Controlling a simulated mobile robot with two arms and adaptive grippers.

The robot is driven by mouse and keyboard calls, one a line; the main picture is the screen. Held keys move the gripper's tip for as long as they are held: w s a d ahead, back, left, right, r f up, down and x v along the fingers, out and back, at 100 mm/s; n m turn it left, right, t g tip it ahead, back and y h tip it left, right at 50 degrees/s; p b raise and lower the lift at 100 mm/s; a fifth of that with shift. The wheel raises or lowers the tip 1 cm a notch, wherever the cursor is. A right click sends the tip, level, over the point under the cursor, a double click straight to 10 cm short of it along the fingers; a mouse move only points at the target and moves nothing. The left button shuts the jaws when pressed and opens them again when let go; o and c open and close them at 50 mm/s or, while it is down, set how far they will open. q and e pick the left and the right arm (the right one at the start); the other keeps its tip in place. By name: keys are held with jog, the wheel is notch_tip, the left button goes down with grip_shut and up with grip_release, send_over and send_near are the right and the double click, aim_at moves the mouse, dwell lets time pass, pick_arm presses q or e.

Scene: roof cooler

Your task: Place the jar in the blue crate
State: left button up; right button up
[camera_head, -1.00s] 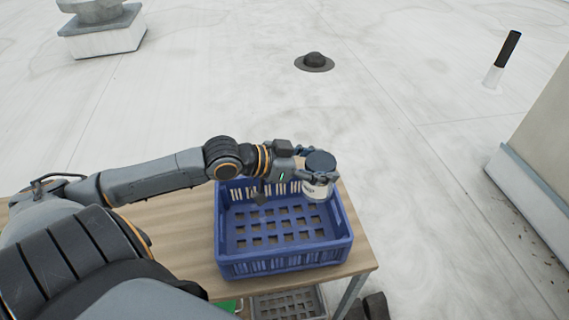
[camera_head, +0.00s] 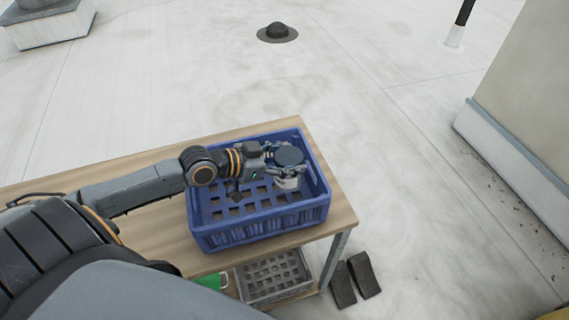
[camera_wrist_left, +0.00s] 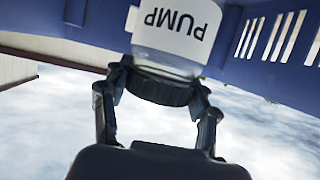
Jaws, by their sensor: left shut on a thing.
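The jar (camera_head: 287,183) has a dark lid and a pale body. In the left wrist view the jar (camera_wrist_left: 172,35) shows a white label reading "PUMP" upside down. My left gripper (camera_head: 278,163) is shut on the jar near its lid; its fingers (camera_wrist_left: 155,95) also show on both sides of the lid in the left wrist view. The blue crate (camera_head: 262,229) stands on the wooden table. My right gripper is not in view.
The wooden table (camera_head: 100,185) has bare room left of the crate. A grey crate (camera_head: 272,277) and a green item (camera_head: 208,281) are on a lower level. Dark blocks (camera_head: 354,279) lie on the roof by the table leg. A wall (camera_head: 520,100) stands at right.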

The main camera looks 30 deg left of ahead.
pick_arm(q)
jog(key=shift+f, duration=1.9)
jog(key=shift+f+b, duration=0.15)
jog(key=shift+b, duration=0.25)
jog(key=o, duration=1.5)
